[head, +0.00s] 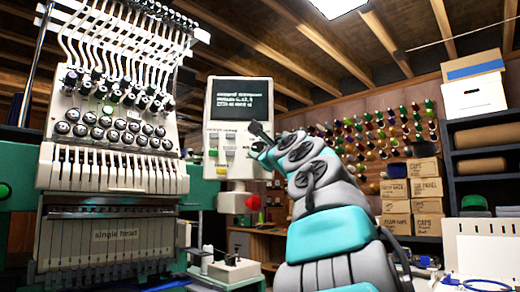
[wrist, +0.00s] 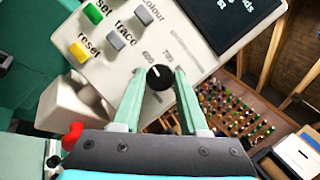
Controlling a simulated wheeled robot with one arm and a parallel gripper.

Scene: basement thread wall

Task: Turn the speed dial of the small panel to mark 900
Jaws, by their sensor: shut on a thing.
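The small panel (head: 212,118) is a white box with a dark screen, beside the embroidery machine in the head view. It fills the top of the wrist view (wrist: 195,38), tilted. The speed dial (wrist: 159,77) is a round black knob with a short white line, at the panel's lower edge in that view. Small printed numbers stand just above it; they are too blurred to read surely. My gripper (wrist: 160,80) is shut on the dial, one pale green finger on each side. In the head view my gripper (head: 259,142) is at the panel's right edge and the dial cannot be made out.
Green, grey and yellow buttons (wrist: 78,52) sit on the panel near the dial. A red knob (head: 253,202) is below the panel. The embroidery machine (head: 110,175) stands at left. Thread spools (head: 385,130), boxes and shelves are behind at right.

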